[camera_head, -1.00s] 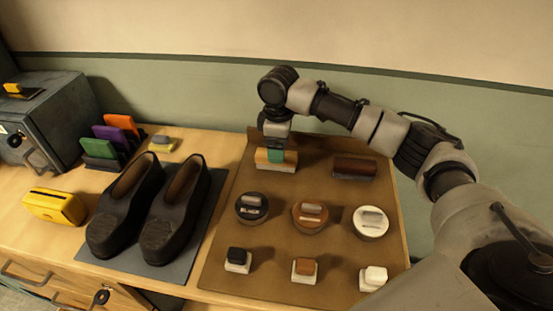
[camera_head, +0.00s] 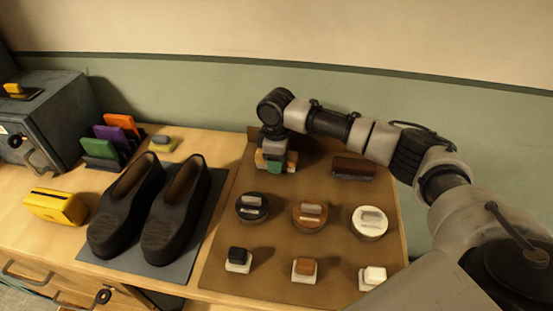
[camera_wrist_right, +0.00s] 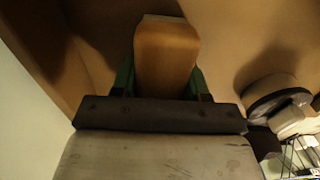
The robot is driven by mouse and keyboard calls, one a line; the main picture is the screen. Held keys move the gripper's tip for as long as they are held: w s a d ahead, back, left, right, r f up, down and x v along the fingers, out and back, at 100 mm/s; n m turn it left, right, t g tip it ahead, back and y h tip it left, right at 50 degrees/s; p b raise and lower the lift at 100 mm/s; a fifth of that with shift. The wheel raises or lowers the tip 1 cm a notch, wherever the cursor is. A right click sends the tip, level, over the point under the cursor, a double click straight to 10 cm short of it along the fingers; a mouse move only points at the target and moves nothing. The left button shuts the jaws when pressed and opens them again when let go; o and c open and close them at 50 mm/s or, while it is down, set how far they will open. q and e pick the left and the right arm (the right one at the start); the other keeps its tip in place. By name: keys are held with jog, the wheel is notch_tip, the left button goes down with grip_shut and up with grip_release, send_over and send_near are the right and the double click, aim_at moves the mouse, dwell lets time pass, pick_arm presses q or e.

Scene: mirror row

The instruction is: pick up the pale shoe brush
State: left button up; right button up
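The pale shoe brush (camera_head: 262,158), with a light wooden back, lies at the back left of the brown mat (camera_head: 335,225). My right gripper (camera_head: 273,164) points down over it, its green fingers low at its sides and partly hiding it. In the right wrist view the brush's wooden top (camera_wrist_right: 166,58) shows between the two green fingers (camera_wrist_right: 162,82). I see no clear gap, and cannot tell whether they press on it. The brush looks to rest on the mat. My left gripper is not in view.
A dark brown brush (camera_head: 353,167) lies to the right on the mat. In front are polish tins (camera_head: 310,216) and small daubers (camera_head: 305,269). Black shoes (camera_head: 175,215) stand left on a grey mat. The wall (camera_head: 200,100) is close behind.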

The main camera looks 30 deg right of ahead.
jog(key=shift+c, duration=0.9)
jog(key=shift+r, duration=0.1)
jog(key=shift+r, duration=0.5)
jog(key=r, duration=0.3)
jog(key=shift+s+r, duration=0.2)
jog(key=shift+s, duration=0.2)
jog(key=s+a+r, duration=0.2)
jog(key=s+r, duration=0.4)
jog(key=s, duration=0.4)
jog(key=shift+s+r+b, duration=0.25)
jog(key=shift+s+b, duration=0.1)
jog(key=shift+b, duration=0.1)
